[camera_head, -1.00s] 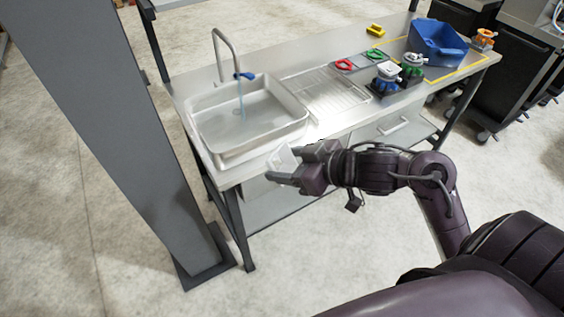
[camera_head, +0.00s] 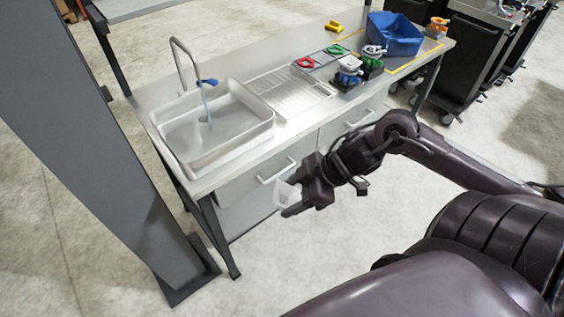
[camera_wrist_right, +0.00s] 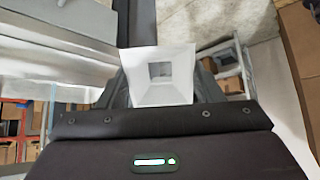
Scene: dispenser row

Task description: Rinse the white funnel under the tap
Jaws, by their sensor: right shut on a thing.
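The white funnel (camera_head: 287,194) is held in my right gripper (camera_head: 296,197), in front of the counter's front edge and apart from the sink. In the right wrist view the square-mouthed funnel (camera_wrist_right: 160,74) sits between the fingers of my right gripper (camera_wrist_right: 160,85). The tap (camera_head: 184,58) has a blue lever (camera_head: 207,82), and a bluish stream of water (camera_head: 206,104) falls from it into the sink (camera_head: 218,128). The funnel is to the right of and nearer than the sink, not under the stream. My left gripper is not in view.
A grey post (camera_head: 95,150) stands at left. Drawers with handles are under the counter.

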